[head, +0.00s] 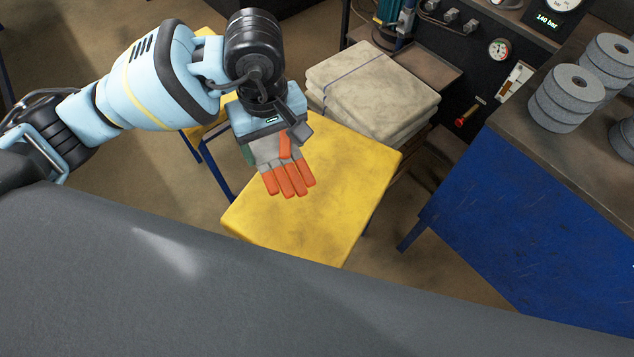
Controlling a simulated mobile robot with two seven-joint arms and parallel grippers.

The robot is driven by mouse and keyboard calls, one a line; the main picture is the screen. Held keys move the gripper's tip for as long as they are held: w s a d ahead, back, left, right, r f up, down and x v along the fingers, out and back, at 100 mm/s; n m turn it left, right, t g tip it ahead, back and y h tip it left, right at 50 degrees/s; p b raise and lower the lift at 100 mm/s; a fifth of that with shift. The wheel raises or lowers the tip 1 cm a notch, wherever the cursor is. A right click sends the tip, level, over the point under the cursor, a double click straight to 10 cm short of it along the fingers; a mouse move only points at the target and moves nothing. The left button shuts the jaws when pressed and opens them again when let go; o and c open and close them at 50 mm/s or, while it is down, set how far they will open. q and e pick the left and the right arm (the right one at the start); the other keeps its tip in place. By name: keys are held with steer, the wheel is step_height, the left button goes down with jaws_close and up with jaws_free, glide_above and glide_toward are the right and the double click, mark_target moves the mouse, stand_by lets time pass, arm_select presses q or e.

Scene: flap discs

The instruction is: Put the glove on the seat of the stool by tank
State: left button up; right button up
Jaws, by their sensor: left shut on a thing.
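The glove (287,178) is grey with orange fingers, and its fingers point toward the front of the picture. My left gripper (285,140) is shut on the glove's upper part and covers some of it. The glove is over the yellow seat of the stool (310,223), near the seat's left back part. I cannot tell whether the glove touches the seat. The stool has blue legs. My right gripper is not in view.
A stack of folded beige cloths or sacks (372,85) stands just behind the seat. A blue bench (520,225) on the right bears stacked grey discs (566,97). A dark panel with gauges (498,48) is at the back. Most of the seat's front is clear.

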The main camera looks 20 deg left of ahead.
arm_select(q)
steer(key=s+d+f+n+b, duration=0.1)
steer(key=s+d+f+n, duration=0.1)
steer(key=d+f+n, duration=0.2)
steer(key=s+d+f+n+b, duration=0.1)
steer(key=s+d+f+n, duration=0.2)
steer(key=n, duration=0.8)
steer(key=s+d+f+n+b, duration=0.2)
steer(key=s+d+f+n, duration=0.1)
steer(key=d+f+n, duration=0.4)
steer(key=shift+s+d+f+n, duration=0.1)
steer(key=shift+s+f+n, duration=0.05)
steer(key=shift+f+n, duration=0.25)
steer(key=shift+s+d+f+n, duration=0.25)
steer(key=shift+s+d+n, duration=0.15)
steer(key=shift+n, duration=0.6)
glide_above(309, 195)
steer(key=shift+s+d+f, duration=0.15)
steer(key=shift+d+f, duration=0.05)
steer(key=shift+f, duration=0.55)
steer(key=shift+a+f, duration=0.15)
steer(key=shift+f, duration=1.6)
steer(key=shift+f+b, duration=0.15)
steer(key=shift+b, duration=0.2)
steer(key=o, duration=0.9)
steer(key=shift+o, duration=0.2)
